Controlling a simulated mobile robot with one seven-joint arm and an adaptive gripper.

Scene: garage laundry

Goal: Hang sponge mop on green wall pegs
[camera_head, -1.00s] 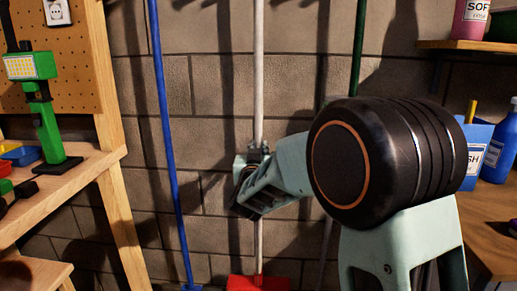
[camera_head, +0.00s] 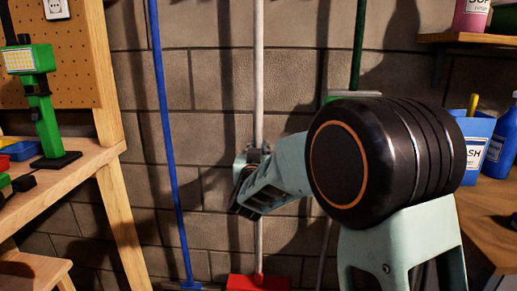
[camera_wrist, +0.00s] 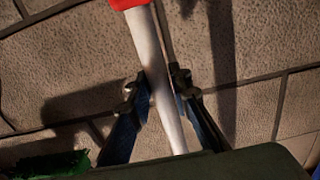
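A white pole (camera_head: 258,70) with a red head (camera_head: 258,281) at its foot stands upright against the block wall. I take it for the sponge mop, but its head is cut off by the frame. My gripper (camera_head: 255,152) is at the pole's middle. In the wrist view the pole (camera_wrist: 163,75) runs between the fingertips of my gripper (camera_wrist: 157,90), which look closed against both sides of it. The red head (camera_wrist: 128,4) shows at that view's top edge. No green wall pegs are clearly visible.
A blue pole (camera_head: 165,110) stands left of the white one, a green pole (camera_head: 358,45) to the right. A green-edged piece (camera_head: 350,94) shows behind my arm. A workbench with a green lamp (camera_head: 42,105) is left; a shelf (camera_head: 470,39) and bottles are right.

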